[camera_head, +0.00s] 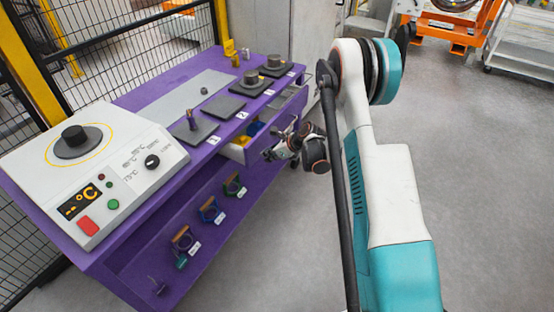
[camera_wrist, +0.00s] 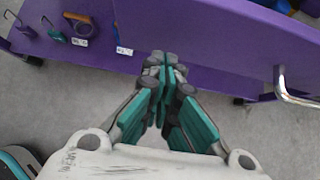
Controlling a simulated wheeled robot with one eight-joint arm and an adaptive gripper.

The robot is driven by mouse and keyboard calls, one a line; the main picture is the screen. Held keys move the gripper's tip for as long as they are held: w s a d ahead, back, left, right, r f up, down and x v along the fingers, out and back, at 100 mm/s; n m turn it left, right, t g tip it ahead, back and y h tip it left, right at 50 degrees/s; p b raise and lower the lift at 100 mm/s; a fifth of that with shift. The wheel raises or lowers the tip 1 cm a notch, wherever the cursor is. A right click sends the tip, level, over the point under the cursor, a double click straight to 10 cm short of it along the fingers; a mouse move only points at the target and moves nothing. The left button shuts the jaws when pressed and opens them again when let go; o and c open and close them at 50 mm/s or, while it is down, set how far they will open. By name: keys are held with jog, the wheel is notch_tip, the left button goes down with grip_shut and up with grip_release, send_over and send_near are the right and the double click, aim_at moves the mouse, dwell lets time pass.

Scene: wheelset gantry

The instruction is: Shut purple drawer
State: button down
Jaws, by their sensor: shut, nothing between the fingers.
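The purple drawer (camera_head: 236,153) stands pulled out from the purple bench, below its top, in the head view. Yellow and blue items show inside it. In the wrist view its purple front (camera_wrist: 225,40) crosses the upper right, with a bent metal handle (camera_wrist: 286,92) at the right. My gripper (camera_head: 270,155) is at the drawer's outer side in the head view and partly covers its front. In the wrist view my gripper (camera_wrist: 163,62) is shut and empty, with its tips close to the left part of the front. I cannot tell whether they touch it.
The purple bench (camera_head: 130,98) carries a white heater box (camera_head: 122,160) and several dark pads with metal parts. Tools hang on its lower panel, such as a blue-handled one (camera_head: 210,210). Grey floor (camera_head: 480,180) is free at the right. An orange frame (camera_head: 455,30) stands behind.

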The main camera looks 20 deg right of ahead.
aim_at(244, 145)
jog(key=shift+w+a, duration=0.55)
jog(key=shift+w, duration=0.15)
jog(key=w+a, duration=0.4)
jog(key=w, duration=0.1)
jog(key=w+a, duration=0.1)
jog(key=w, duration=0.1)
jog(key=shift+w+a, duration=0.2)
jog(key=shift+a, duration=0.2)
jog(key=shift+w+r, duration=0.1)
jog(key=shift+w, duration=0.05)
jog(key=shift+a, duration=0.1)
